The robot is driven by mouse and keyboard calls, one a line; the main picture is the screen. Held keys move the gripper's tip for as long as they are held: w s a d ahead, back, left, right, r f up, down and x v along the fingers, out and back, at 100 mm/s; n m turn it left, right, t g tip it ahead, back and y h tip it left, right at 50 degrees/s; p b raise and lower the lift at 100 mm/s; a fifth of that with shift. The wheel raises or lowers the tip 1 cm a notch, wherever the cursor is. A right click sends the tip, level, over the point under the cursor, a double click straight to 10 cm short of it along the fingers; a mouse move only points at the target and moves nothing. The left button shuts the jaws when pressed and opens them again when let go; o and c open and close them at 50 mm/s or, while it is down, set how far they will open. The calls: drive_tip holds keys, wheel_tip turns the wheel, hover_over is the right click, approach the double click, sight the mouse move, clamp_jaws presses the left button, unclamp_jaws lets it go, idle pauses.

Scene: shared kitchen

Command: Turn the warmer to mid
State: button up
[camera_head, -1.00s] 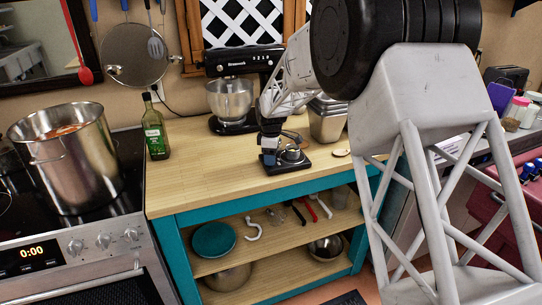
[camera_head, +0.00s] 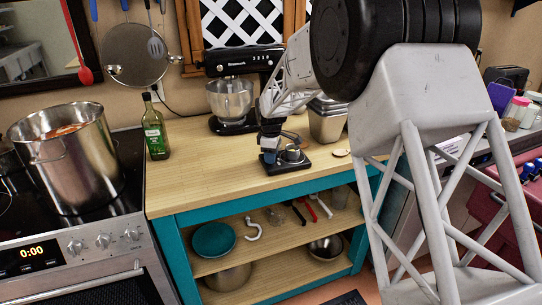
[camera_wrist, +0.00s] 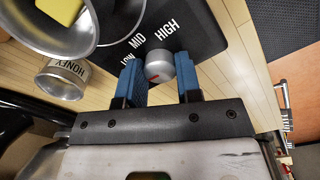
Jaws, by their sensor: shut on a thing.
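The warmer is a black flat plate (camera_head: 301,166) on the wooden counter. In the wrist view its black top (camera_wrist: 190,25) carries the white words LOW, MID and HIGH in an arc beside a silver round knob (camera_wrist: 159,65). A short red mark shows on the knob; which word it points to I cannot tell. My gripper (camera_wrist: 160,79) is shut on the knob, with one blue fingertip on each side of it. In the head view my gripper (camera_head: 269,158) is at the warmer's left front, and the knob is hidden.
A metal vessel with something yellow (camera_wrist: 58,10) and a honey jar (camera_wrist: 65,79) are close by in the wrist view. A stand mixer (camera_head: 232,100), a green bottle (camera_head: 155,130) and a metal container (camera_head: 327,122) stand on the counter. The counter's front left is clear.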

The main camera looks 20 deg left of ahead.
drive_tip(key=m, duration=0.8)
drive_tip(key=shift+m, duration=0.4)
drive_tip(key=m, duration=0.4)
drive_tip(key=shift+m, duration=0.3)
drive_tip(key=m, duration=0.4)
drive_tip(key=o, duration=0.9)
drive_tip(key=shift+o, duration=0.2)
drive_tip(key=shift+a+r, duration=0.2)
drive_tip(key=shift+r, duration=3.7)
